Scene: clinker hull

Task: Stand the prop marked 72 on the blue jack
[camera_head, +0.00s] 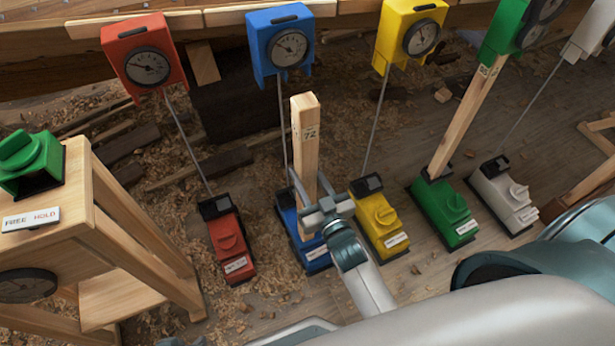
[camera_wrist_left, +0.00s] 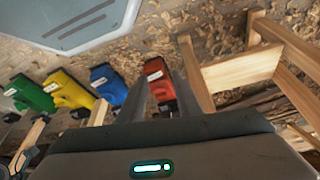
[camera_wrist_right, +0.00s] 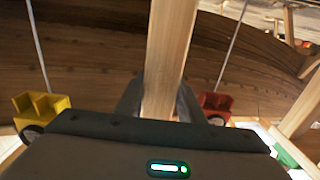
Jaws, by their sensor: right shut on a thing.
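The prop marked 72 (camera_head: 305,130) is a pale wooden post, roughly upright over the blue jack (camera_head: 316,256). One of my grippers covers its lower part in the head view, so I cannot tell whether its foot touches the jack. My right gripper (camera_wrist_right: 160,98) is shut on the prop (camera_wrist_right: 168,45) in the right wrist view. The blue jack also shows in the left wrist view (camera_wrist_left: 108,84). My left gripper (camera_wrist_left: 162,88) is open and empty; the red jack (camera_wrist_left: 159,80) shows beyond its fingers, apart from them.
The red jack (camera_head: 228,245) stands left of the blue one, the yellow jack (camera_head: 378,222) close on its right. The green jack (camera_head: 445,215) bears a prop. Dial boxes (camera_head: 280,45) with thin rods hang along the hull. A wooden trestle (camera_head: 140,235) stands at the left.

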